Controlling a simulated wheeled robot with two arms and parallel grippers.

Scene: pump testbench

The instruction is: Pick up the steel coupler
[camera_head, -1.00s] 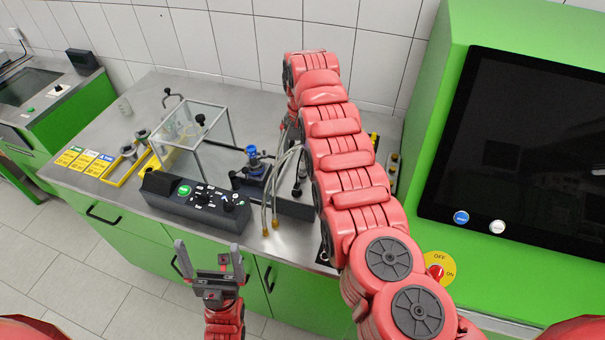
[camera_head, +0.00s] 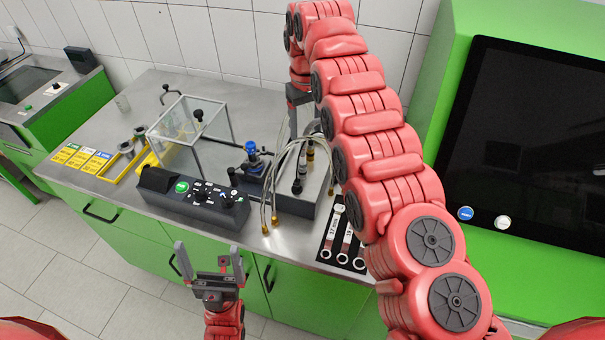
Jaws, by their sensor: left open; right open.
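I cannot tell for sure which item is the steel coupler. Two small grey metal cylinders (camera_head: 133,141) stand by the yellow frame on the left of the bench and look like candidates. My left gripper (camera_head: 208,252) is open and empty, pointing up in front of the bench's green cabinets. My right gripper (camera_head: 301,112) points down over the back of the bench, beside the hoses; it is open, and my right arm partly hides it. I see nothing held in it.
A clear box on a metal frame (camera_head: 187,130) stands mid-bench, behind a dark control panel (camera_head: 196,200). A blue-topped valve (camera_head: 252,152) and hoses with brass ends (camera_head: 271,190) are to its right. Wrenches lie on a black mat (camera_head: 341,240). A green cabinet with a screen (camera_head: 530,140) bounds the right.

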